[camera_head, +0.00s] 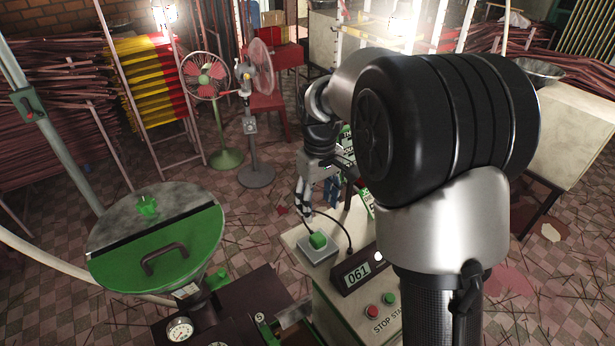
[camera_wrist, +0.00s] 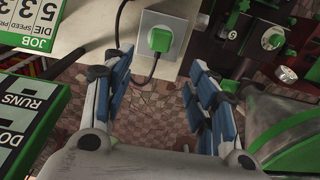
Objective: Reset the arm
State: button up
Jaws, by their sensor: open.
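My arm reaches across the right half of the head view. My gripper (camera_head: 318,198) points down beside the bench that carries the counter, and my own wrist hides part of it. In the wrist view my gripper (camera_wrist: 162,75) has its blue-padded fingers spread wide, with nothing between them but tiled floor and part of the bench.
A counter box reading 061 (camera_head: 357,273) and a panel with red and green buttons (camera_head: 381,305) stand at the bench front. A green-lidded hopper (camera_head: 160,250) rises at left. Two pedestal fans (camera_head: 206,80) stand behind. Job boards (camera_wrist: 30,25) are close by.

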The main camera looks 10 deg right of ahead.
jog(key=shift+s, duration=0.1)
jog(key=s+r+m+t+b, duration=0.2)
jog(key=s+r+b, duration=0.3)
jog(key=s, duration=0.7)
jog(key=s+f+m+t+b, duration=0.1)
jog(key=s+f+b, duration=0.1)
jog(key=s, duration=0.5)
jog(key=s+f+m+t+b, duration=0.1)
jog(key=s+f+b, duration=0.2)
jog(key=s, duration=0.5)
jog(key=shift+s+d+f+m+t, duration=0.2)
jog(key=shift+f+m+t, duration=0.1)
jog(key=shift+f, duration=0.15)
jog(key=shift+c, duration=0.6)
